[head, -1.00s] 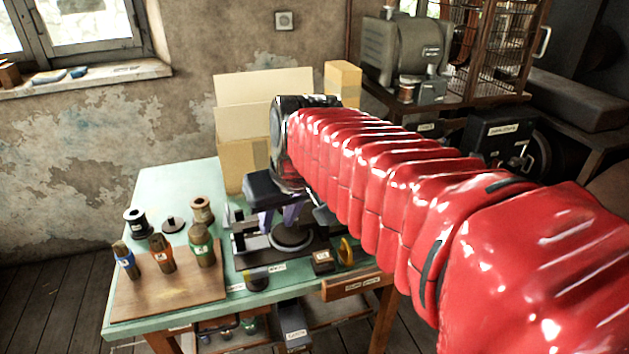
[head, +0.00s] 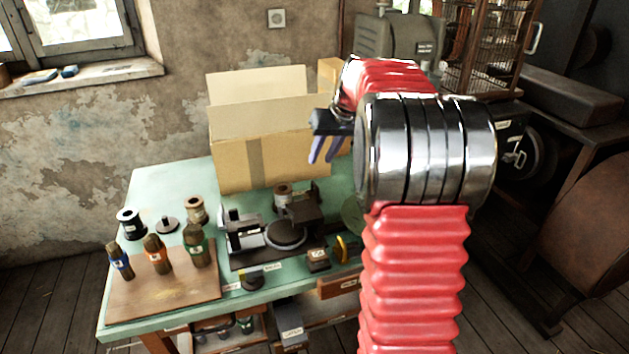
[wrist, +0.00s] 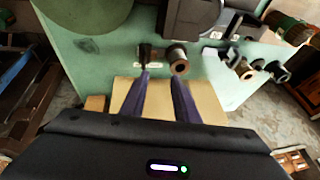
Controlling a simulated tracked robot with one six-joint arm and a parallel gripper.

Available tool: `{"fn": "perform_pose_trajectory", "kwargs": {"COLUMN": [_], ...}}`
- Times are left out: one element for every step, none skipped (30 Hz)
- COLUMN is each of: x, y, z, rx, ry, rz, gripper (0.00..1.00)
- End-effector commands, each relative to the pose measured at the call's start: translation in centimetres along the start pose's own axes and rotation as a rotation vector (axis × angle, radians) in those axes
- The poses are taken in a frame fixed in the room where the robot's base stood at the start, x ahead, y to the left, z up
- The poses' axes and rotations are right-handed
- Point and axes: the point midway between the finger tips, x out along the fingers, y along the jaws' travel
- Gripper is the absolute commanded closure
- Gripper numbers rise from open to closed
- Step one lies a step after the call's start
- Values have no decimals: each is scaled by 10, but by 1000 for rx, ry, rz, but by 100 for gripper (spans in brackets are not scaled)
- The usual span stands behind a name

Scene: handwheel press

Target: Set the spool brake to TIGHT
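My gripper (head: 322,156) hangs in the air at the right side of the cardboard box in the head view, its purple fingers apart and empty. In the wrist view the gripper (wrist: 160,74) is open, with its fingertips pointing toward a small black knob-like part (wrist: 145,52) and a brown spool (wrist: 178,60). A pale label lies by the black part; its text is too small to read. This part may be the spool brake, but I cannot confirm that or its setting. The spool (head: 283,195) also stands behind the press (head: 287,235) in the head view.
The open cardboard box (head: 230,165) stands at the back of the green bench (head: 150,190). Bottles stand on a wooden board (head: 190,290) at front left.

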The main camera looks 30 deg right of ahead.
Motion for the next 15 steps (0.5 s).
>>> {"fn": "perform_pose_trajectory", "kwargs": {"x": [7,10,13,16,18,19,20,21,21,21,21,21,21,21,21], "y": [15,21,28,33,37,40,42,44,45,45,45,45,45,45,45], "z": [-5,-8,-10,-12,-13,-15,-16,-16,-17,-17,-17,-17,-17,-17,-17], "rx": [11,14,19,21,23,24,25,26,26,26,26,26,26,26,26], "ry": [-1,0,2,3,3,5,6,6,6,6,6,6,6,6,6], "rz": [-2,-4,-6,-8,-9,-10,-10,-11,-11,-12,-12,-12,-11,-11,-11], "gripper": [72,72,72,72,72,72,72,72,72,72,72,72,72,72,72]}}
